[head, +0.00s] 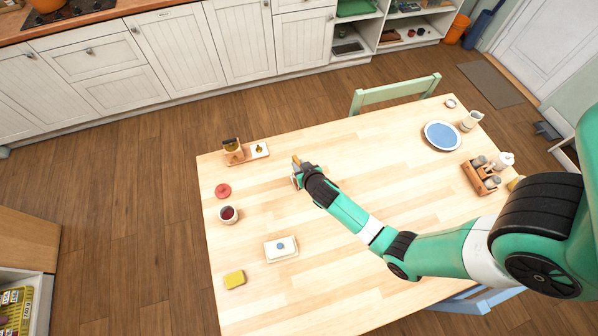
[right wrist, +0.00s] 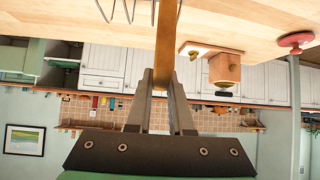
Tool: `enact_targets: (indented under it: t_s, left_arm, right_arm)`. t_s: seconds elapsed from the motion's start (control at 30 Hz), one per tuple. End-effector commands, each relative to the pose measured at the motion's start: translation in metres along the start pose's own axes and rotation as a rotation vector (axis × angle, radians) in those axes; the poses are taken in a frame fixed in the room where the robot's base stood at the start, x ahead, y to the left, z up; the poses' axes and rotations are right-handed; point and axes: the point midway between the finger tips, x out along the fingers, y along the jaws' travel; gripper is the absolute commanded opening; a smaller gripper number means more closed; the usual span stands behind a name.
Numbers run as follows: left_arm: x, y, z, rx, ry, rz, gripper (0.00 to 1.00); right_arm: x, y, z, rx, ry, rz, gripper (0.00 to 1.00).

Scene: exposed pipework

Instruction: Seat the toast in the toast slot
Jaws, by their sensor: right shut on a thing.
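My right gripper (head: 298,172) is over the far left part of the table, shut on a brown slice of toast (head: 295,160). In the right wrist view, the toast (right wrist: 167,40) shows edge-on as a narrow slab between the two fingers (right wrist: 162,88). Thin wire loops (right wrist: 126,8), which look like part of a toast rack, show beside the toast at the top edge of that view. Most of the rack is out of frame there and hidden by my gripper in the head view. I cannot tell whether the toast touches the wires. My left gripper is not in view.
A wooden block holder (head: 234,153) on a small board stands left of my gripper. A red disc (head: 223,190), a cup (head: 228,214), a white dish (head: 281,249) and a yellow block (head: 234,279) lie nearer. A blue plate (head: 442,135) and condiment caddy (head: 481,178) are at right. Mid-table is clear.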

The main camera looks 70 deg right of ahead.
Motion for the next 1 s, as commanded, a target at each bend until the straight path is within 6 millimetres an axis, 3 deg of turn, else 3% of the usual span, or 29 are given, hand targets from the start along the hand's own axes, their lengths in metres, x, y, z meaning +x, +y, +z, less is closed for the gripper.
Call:
enact_targets:
  t_s: [0.23,0.63,0.67,0.8,1.0]
  left_arm:
    - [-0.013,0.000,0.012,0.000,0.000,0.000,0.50]
    - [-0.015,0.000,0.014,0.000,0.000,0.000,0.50]
    - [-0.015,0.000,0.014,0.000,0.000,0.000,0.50]
    - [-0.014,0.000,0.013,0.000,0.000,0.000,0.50]
    - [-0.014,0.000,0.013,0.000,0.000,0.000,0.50]
  right_arm:
    - [0.022,0.000,0.028,-0.002,-0.001,0.000,0.02]
    - [0.025,0.000,0.032,0.000,0.000,-0.001,0.02]
    - [0.025,0.000,0.032,0.000,0.000,-0.001,0.21]
    - [0.024,0.000,0.031,0.000,0.000,-0.001,0.47]
    - [0.024,0.000,0.031,-0.001,0.000,0.000,0.50]
